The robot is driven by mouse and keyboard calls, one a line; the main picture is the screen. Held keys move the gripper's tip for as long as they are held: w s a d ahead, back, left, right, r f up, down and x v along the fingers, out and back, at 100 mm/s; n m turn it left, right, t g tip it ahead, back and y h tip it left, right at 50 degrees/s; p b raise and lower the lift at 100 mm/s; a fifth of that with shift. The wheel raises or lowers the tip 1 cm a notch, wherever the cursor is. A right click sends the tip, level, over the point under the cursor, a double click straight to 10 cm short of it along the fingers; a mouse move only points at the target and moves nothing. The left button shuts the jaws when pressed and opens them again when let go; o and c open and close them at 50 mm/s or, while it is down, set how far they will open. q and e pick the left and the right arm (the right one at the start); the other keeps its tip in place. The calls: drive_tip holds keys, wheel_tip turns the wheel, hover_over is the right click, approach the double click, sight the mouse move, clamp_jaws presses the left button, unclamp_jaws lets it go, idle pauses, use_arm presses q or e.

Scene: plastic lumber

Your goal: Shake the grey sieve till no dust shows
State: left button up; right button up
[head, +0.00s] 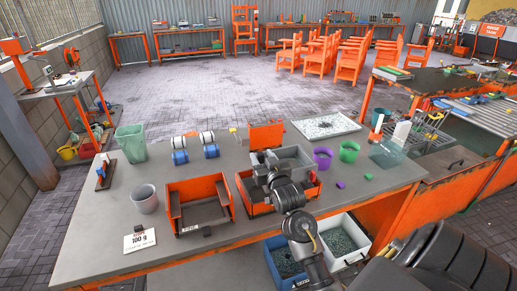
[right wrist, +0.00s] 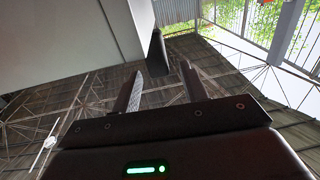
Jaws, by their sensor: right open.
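A grey open box-shaped thing (head: 293,155), which looks like the grey sieve, is at the middle of the grey table, over or just behind an orange tray (head: 310,192). My right arm crosses in front of it and hides part of it; I cannot make out its mesh or any dust. My right gripper (head: 262,158) is at its left side; contact cannot be told. In the right wrist view the two fingers (right wrist: 158,88) stand apart with nothing clearly between them. A pale grey surface (right wrist: 70,40) fills the upper left there. My left gripper is not in view.
A second orange tray (head: 200,222) and a grey cup (head: 146,200) stand left. A green tumbler (head: 131,143) is behind them. A speckled white tray (head: 325,126) lies at the back. Purple (head: 322,158) and green (head: 349,151) cups stand right. Bins of granules (head: 343,242) are below the front edge.

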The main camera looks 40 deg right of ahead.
drive_tip(key=shift+p+x, duration=0.35)
drive_tip(key=shift+x, duration=1.75)
drive_tip(key=shift+c, duration=0.3)
clamp_jaws()
